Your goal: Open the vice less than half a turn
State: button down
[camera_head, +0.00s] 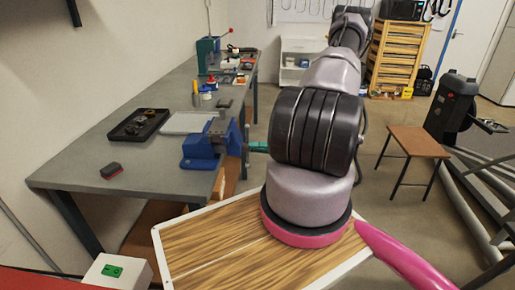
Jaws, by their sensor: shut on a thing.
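The blue vice (202,150) is fixed at the right front edge of the grey workbench (75,165). Its handle (246,132) shows as a thin dark bar on the side facing my arm. My gripper (255,147) shows only as a small teal part between the vice and my arm, at the handle. It is shut on the vice handle. My arm hides the rest of the gripper, and the exact grip is too small to see.
On the bench are a black tray with parts (139,125), a pale flat tray (188,122), a red-and-black block (111,171) and several small tools. A wooden stool (415,142) stands to the right. Open floor lies between it and my arm.

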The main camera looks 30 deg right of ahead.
jog(key=m, duration=1)
jog(key=shift+w, duration=0.2)
jog(key=shift+m, duration=0.4)
jog(key=c, duration=0.6)
grip_release()
jog(key=shift+a, duration=0.1)
jog(key=shift+o, duration=0.4)
jog(key=shift+w, duration=0.1)
jog(key=v, duration=1.1)
